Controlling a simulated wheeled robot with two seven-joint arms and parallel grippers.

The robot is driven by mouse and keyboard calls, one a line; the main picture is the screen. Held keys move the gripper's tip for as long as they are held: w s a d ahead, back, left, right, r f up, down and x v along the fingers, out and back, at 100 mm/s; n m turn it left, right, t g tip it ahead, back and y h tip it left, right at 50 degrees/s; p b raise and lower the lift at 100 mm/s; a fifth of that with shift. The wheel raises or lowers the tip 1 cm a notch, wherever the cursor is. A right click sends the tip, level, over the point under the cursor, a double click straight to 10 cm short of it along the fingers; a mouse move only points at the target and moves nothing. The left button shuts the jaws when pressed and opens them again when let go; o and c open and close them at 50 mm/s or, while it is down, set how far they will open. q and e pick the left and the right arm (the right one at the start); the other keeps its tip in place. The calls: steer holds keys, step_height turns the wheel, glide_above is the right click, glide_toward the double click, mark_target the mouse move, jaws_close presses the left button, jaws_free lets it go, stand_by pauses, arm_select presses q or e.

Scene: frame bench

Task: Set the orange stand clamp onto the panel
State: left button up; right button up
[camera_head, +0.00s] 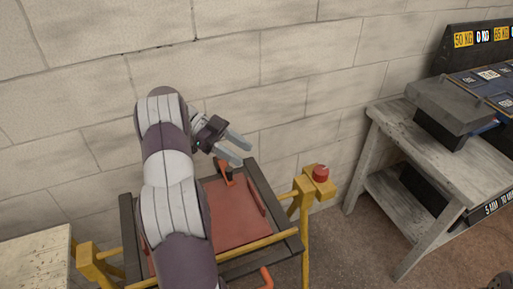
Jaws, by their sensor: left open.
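The red panel (229,222) lies in a dark frame on a yellow stand. A small orange clamp (225,169) with a dark part shows at the panel's far edge, just below my gripper in the picture. Another orange piece (265,277) shows near the front, mostly cut off by the bottom edge of the picture. My left gripper (244,152) is open, with nothing between its fingers, and appears above the panel's far side. Its gap from the far clamp is hard to judge. My left arm hides the panel's left part. My right gripper is out of view.
The yellow stand (304,235) has a red button (321,173) on its right post. A grey wooden table (440,165) with a dark grey case (450,103) stands at right. A pale wooden top (35,262) is at lower left. A block wall stands close behind.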

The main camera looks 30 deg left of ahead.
arm_select(q)
steer(key=w+d+r, duration=0.1)
steer(key=d+r, duration=0.2)
steer(key=d, duration=0.3)
steer(key=shift+w+r, duration=0.35)
steer(key=shift+w, duration=0.05)
